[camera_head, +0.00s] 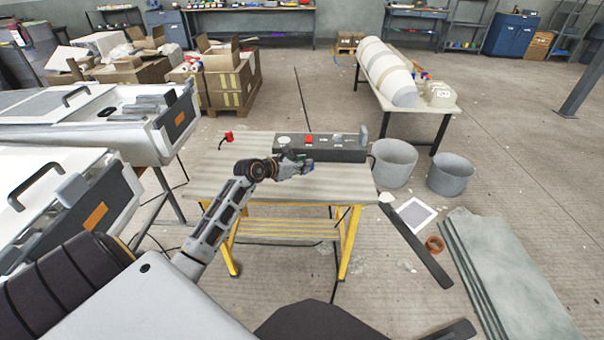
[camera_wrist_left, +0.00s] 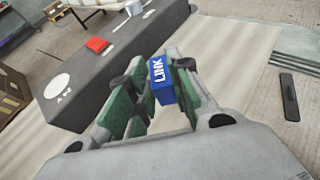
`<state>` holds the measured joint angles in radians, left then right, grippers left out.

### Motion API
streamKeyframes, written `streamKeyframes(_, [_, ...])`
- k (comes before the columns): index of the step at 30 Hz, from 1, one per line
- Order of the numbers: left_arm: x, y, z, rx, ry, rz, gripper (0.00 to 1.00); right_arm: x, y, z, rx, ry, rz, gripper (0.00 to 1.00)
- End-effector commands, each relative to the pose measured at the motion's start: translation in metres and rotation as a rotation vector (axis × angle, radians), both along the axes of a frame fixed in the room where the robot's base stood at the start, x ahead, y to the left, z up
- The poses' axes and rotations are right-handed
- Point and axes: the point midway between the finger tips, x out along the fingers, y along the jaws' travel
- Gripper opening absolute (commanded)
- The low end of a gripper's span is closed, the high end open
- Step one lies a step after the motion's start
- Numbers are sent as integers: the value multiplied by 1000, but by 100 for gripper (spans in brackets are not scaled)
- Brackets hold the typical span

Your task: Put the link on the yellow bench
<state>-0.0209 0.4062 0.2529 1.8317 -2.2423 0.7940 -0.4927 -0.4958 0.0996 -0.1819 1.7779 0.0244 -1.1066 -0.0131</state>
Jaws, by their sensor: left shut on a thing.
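My left gripper (camera_head: 299,163) is over the yellow bench (camera_head: 222,183), near the front of a dark grey box. In the left wrist view, its green-padded fingers (camera_wrist_left: 152,92) are shut on the link (camera_wrist_left: 162,80), a small blue block with white "LINK" lettering. In the head view the link is too small and covered by the gripper to make out clearly. The bench has a pale wooden top and a yellow frame with a slatted lower shelf. I cannot tell exactly how high the link is above the top. My right gripper is not in view.
The dark grey box (camera_head: 342,150) stands along the bench's back right and carries a red piece (camera_wrist_left: 97,45). A red-ended black item (camera_head: 229,135) is at the back left. The bench's left and front top is clear. Grey bins (camera_head: 395,164) stand to the right.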

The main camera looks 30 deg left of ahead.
Motion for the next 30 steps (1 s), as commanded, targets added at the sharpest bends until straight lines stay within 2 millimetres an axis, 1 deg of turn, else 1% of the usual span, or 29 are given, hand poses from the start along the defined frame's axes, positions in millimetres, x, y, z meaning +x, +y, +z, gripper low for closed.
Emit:
streamKeyframes(4, [0, 0, -8, -1, 0, 0, 0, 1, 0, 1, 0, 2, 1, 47])
streamKeyframes(7, [0, 0, -17, -2, 0, 1, 0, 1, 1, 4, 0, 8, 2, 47])
streamKeyframes(9, [0, 0, -25, -2, 1, 1, 0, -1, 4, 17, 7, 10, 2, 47])
streamKeyframes(15, [0, 0, -39, -1, 0, 0, 0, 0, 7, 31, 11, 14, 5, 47])
streamKeyframes(18, [0, 0, -42, 0, -1, 0, 0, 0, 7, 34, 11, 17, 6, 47])
streamKeyframes(30, [0, 0, -44, 0, 0, 0, 0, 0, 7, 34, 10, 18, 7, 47])
